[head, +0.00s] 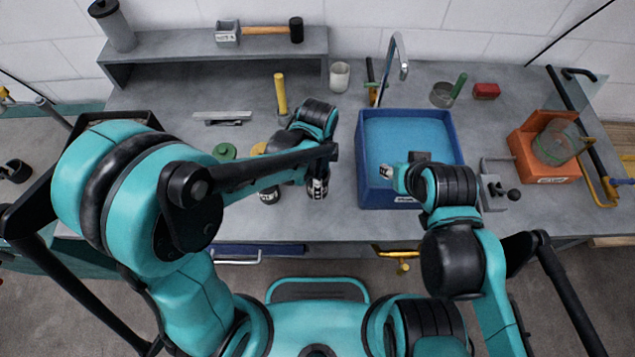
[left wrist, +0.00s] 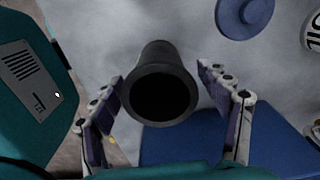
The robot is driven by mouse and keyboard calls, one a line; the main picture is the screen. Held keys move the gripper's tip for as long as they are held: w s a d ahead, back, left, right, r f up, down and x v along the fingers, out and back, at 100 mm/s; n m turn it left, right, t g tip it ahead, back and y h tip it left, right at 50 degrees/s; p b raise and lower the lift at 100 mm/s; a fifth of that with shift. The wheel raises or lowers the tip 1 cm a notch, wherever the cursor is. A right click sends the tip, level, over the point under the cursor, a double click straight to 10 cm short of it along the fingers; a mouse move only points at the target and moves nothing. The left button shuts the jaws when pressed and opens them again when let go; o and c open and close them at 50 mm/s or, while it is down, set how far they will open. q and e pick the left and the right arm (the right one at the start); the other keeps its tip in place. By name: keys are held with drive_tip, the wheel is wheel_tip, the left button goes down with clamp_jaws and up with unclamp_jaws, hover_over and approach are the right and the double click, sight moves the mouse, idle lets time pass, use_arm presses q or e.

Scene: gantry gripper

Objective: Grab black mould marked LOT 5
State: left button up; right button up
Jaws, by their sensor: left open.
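A black, open-topped cylindrical mould (left wrist: 160,95) stands between the two spread fingers of my left gripper (left wrist: 158,80) in the left wrist view. The fingers are open, with a gap on both sides; no marking shows on it there. My left fingers are mostly hidden by the arm there. My right gripper (head: 392,175) is over the blue tray; its fingers are unclear.
The blue tray (head: 362,150) stands right of the moulds. A green disc (head: 224,151) and a yellow upright handle (head: 281,94) are on the bench. A blue disc (left wrist: 245,14) shows in the left wrist view. An orange box (head: 545,170) is at the right.

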use_arm(q)
drive_tip(key=c, duration=1.2)
drive_tip(key=shift+c, duration=0.2)
